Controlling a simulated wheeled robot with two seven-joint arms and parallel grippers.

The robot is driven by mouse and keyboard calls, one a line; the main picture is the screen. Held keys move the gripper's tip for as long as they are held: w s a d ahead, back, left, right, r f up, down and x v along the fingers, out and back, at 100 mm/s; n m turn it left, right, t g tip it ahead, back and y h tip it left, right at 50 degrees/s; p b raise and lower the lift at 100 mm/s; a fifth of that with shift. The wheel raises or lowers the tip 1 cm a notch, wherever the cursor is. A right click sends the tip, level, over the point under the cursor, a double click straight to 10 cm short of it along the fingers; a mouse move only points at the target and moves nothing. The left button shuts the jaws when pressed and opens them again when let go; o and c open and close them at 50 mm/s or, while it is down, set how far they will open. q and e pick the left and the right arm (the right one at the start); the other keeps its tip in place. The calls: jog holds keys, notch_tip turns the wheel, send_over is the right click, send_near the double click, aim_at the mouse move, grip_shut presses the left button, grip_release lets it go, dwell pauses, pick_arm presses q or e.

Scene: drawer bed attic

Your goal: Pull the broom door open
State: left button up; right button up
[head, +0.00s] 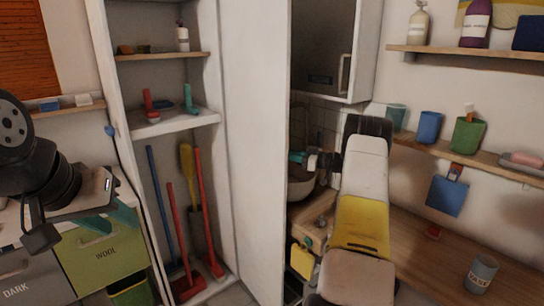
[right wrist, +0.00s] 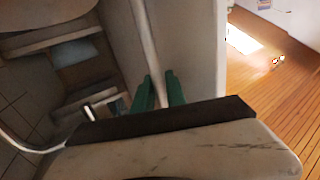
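The broom door (head: 255,150) is a tall white panel, standing wide open at the right side of the broom closet (head: 109,120). My right gripper (head: 300,158) is at the door's free edge, and the door hides part of it.
Red, blue and yellow brooms (head: 200,210) stand inside the closet under shelves with small items. Green and grey bins (head: 100,262) are below my left gripper. A sink (head: 300,185) and a wooden counter (head: 450,240) with a grey cup (head: 481,273) lie right of the door.

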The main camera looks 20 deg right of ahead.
jog(key=o, duration=0.3)
jog(key=shift+a, duration=0.1)
jog(key=v, duration=0.7)
jog(key=shift+s+d, duration=0.25)
jog(key=shift+d, duration=0.05)
jog(key=shift+d, duration=0.15)
